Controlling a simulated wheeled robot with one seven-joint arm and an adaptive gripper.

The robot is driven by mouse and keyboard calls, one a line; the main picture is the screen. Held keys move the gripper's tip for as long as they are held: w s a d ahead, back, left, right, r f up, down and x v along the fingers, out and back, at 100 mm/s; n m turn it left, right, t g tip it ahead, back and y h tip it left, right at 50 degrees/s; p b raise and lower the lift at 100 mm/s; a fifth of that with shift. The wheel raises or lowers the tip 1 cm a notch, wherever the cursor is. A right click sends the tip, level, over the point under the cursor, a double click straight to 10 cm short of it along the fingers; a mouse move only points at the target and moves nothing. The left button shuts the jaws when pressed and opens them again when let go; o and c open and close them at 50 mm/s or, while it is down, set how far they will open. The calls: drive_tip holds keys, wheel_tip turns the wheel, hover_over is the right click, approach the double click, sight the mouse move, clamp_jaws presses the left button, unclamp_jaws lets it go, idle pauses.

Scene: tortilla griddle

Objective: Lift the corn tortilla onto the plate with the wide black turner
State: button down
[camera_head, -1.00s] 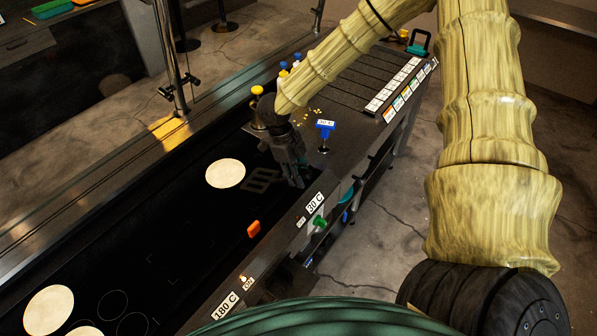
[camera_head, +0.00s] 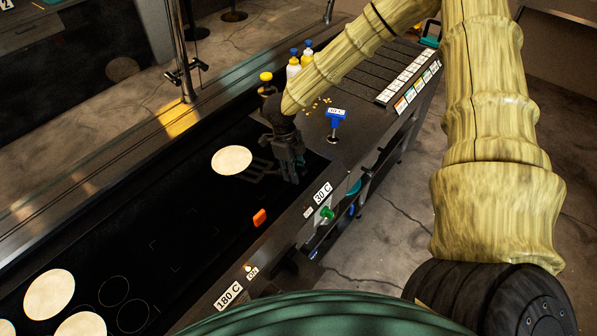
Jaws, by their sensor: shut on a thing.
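My gripper (camera_head: 291,172) is at the far right end of the dark griddle (camera_head: 190,225), pointing down. It is shut on the black turner, whose grip is mostly hidden by the fingers. The turner's slotted head (camera_head: 262,167) shows faintly against the dark surface, left of the fingers. A pale round tortilla (camera_head: 231,160) lies flat just left of the slotted head, close to it. I cannot tell whether they touch. I cannot tell which disc is corn, and I make out no plate for certain.
An orange block (camera_head: 260,217) sits near the griddle's front edge. Labels reading 30 C (camera_head: 323,193) and 180 C (camera_head: 228,294) line the front edge.

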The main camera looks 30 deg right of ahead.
sight(277, 170)
drive_tip(key=shift+w+a+f, duration=0.3)
drive_tip(key=shift+w+f, duration=0.2)
drive_tip(key=shift+w, duration=0.05)
drive_tip(key=shift+t+y, duration=0.4)
drive_tip(key=shift+t, duration=0.2)
drive_tip(key=shift+w+a+f+b, duration=0.25)
drive_tip(key=shift+w+a+b, duration=0.1)
drive_tip(key=shift+w, duration=0.25)
drive_tip(key=shift+w+a+f+b, duration=0.3)
drive_tip(key=shift+w+b, duration=0.1)
drive_tip(key=shift+w, duration=0.2)
drive_tip(key=shift+w+a+f+b, duration=0.25)
drive_tip(key=shift+w+a+b, duration=0.1)
drive_tip(key=shift+w, duration=0.25)
drive_tip(key=shift+r, duration=0.1)
drive_tip(key=shift+w, duration=0.2)
drive_tip(key=shift+w+a+p, duration=0.2)
drive_tip(key=shift+w+p, duration=0.1)
drive_tip(key=shift+w, duration=0.05)
